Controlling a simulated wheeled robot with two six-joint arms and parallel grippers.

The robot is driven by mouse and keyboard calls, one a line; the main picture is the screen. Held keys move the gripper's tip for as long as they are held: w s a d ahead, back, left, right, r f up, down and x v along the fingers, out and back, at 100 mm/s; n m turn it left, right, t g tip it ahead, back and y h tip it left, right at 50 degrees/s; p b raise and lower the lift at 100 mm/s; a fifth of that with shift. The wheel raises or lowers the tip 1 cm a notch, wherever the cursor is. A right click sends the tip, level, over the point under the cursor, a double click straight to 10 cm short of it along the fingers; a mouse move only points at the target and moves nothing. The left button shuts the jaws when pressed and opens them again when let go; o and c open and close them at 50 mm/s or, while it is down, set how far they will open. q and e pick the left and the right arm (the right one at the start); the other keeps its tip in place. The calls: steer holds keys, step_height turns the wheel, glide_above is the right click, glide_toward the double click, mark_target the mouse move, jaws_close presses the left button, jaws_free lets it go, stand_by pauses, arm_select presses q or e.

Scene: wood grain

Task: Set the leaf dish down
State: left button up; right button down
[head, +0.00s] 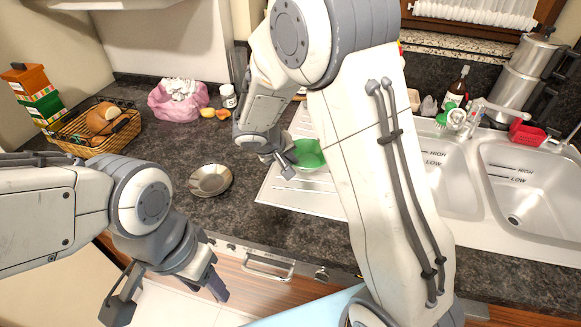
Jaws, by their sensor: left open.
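A green dish (309,154), which I take to be the leaf dish, shows at the left end of the white drainboard, partly hidden behind my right arm. My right gripper (284,160) is at the dish's left rim, with its fingers pointing down. Whether the fingers grip the rim, and whether the dish rests on the board or hangs just above it, I cannot tell. My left gripper (168,290) is open and empty, low in front of the counter's edge, with its fingers wide apart.
A round metal dish (210,180) sits on the dark counter (160,150). A bread basket (72,142), a pink bag (176,103) and a jar (228,97) stand toward the back. The double sink (520,178) is at the right. The counter around the metal dish is clear.

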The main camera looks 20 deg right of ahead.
steer(key=shift+w+f, duration=0.1)
steer(key=shift+f, duration=1.95)
steer(key=shift+f, duration=0.1)
steer(key=shift+f, duration=0.1)
steer(key=c, duration=1.1)
jaws_free()
steer(key=shift+o, duration=0.2)
